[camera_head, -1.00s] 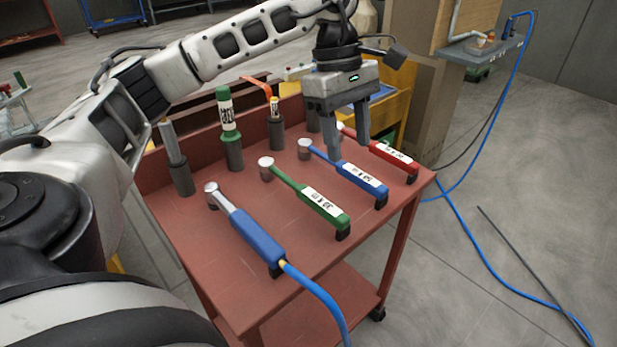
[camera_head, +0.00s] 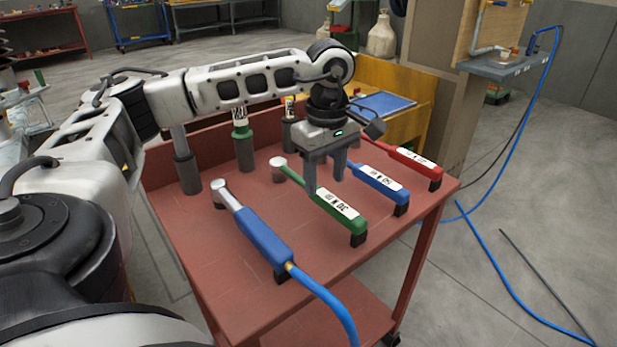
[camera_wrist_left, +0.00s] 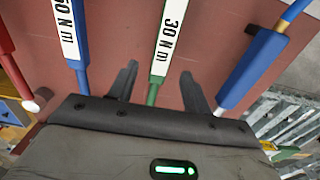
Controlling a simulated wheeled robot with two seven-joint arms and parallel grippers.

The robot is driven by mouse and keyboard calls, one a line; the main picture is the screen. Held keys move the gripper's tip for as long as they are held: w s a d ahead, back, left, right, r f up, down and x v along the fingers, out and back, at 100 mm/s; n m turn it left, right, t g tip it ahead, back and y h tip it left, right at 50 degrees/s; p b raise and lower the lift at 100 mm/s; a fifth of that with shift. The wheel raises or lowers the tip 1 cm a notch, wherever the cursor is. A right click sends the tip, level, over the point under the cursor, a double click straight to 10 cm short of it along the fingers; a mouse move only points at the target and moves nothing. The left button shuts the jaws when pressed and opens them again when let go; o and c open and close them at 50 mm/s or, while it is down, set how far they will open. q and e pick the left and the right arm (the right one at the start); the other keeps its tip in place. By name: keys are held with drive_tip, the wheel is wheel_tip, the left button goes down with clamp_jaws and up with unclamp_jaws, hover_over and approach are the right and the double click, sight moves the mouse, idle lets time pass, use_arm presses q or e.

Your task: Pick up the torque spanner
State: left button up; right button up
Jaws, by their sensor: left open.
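A green torque spanner (camera_head: 322,200) with a white label lies on the red cart top, and its label reads 30 N m in the wrist view (camera_wrist_left: 170,35). My left gripper (camera_head: 326,182) is open and empty over it, pointing down. In the wrist view the spanner's thin shaft runs between my two fingers (camera_wrist_left: 158,82), with a gap on each side. I cannot tell how far the fingertips are above the cart. A blue torque spanner (camera_head: 378,182) and a red one (camera_head: 415,166) lie beyond, to the right. My right gripper is not in view.
A blue tool (camera_head: 262,237) with a blue hose lies on the near left of the cart top (camera_head: 230,280). Upright dark holders (camera_head: 187,175) stand along the back, one with a green-topped tool (camera_head: 242,135). The cart's near right is bare.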

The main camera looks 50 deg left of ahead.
sight(325, 195)
use_arm(q)
wheel_tip(325, 195, down, 5)
drive_tip(key=shift+d+f, duration=0.15)
clamp_jaws()
